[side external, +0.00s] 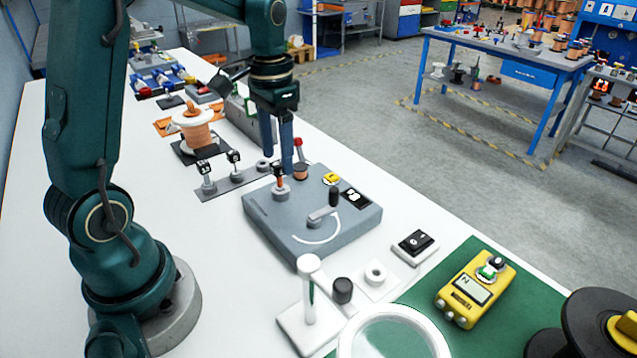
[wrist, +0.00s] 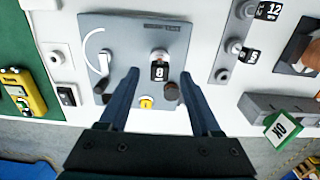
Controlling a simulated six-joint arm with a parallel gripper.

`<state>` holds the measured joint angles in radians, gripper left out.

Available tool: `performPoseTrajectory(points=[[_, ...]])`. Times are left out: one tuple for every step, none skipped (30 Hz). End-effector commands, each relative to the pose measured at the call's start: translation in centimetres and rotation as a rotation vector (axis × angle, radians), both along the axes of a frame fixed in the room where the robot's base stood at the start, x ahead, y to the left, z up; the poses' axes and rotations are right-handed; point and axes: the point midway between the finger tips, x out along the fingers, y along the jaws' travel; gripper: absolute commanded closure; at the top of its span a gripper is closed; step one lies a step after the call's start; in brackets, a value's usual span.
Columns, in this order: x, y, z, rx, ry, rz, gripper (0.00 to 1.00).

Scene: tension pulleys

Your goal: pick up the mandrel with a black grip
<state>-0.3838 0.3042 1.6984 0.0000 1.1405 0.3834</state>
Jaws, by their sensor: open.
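Several mandrels have black numbered blocks on top; I take these blocks as black grips, and cannot tell which one is meant. One stands upright on the grey tester box, its black block marked 8 (wrist: 158,72) showing between my fingers in the wrist view. Its grey base (side external: 281,191) shows below my fingers in the side view. Two more, a nearer mandrel (side external: 206,182) and a farther mandrel (side external: 235,166), stand on a dark strip left of the box. My gripper (side external: 280,165) is open above the box; its blue fingers (wrist: 159,76) look apart from the block.
The grey tester box (side external: 350,222) carries a crank with a black knob (side external: 333,195), a yellow button (side external: 331,179) and a brown cylinder (wrist: 171,92) close to my fingers. A copper spool (side external: 196,133) stands to the left. A yellow meter (side external: 475,290) lies on the green mat.

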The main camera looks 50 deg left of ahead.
Motion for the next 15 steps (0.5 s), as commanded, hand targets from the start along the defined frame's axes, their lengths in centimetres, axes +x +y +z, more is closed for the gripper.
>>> performPoseTrajectory(points=[[-0.1,0.0,-0.6,-0.001,0.003,0.001,0.35],[-0.1,0.0,-1.0,-0.002,0.005,0.001,0.35],[-0.1,-0.1,-1.6,-0.002,0.005,0.0,0.35],[-0.1,-0.1,-2.0,-0.001,0.004,0.0,0.35],[-0.1,-0.1,-2.3,-0.002,0.004,0.0,0.35],[-0.1,-0.1,-2.9,-0.002,0.005,0.0,0.35],[-0.1,-0.1,-3.2,-0.001,0.003,0.0,0.35],[-0.1,-0.1,-3.5,-0.001,0.003,0.0,0.35],[-0.1,-0.1,-3.8,-0.001,0.002,0.0,0.35],[-0.1,-0.1,-4.0,-0.001,0.002,0.0,0.35],[-0.1,-0.1,-4.2,0.0,0.002,0.0,0.35],[-0.1,-0.1,-4.3,0.0,0.0,0.0,0.35],[0.0,-0.1,-4.4,0.0,-0.001,0.0,0.35],[0.0,-0.1,-4.4,0.001,-0.001,0.0,0.35],[0.0,-0.1,-4.4,0.001,-0.001,0.0,0.35]])
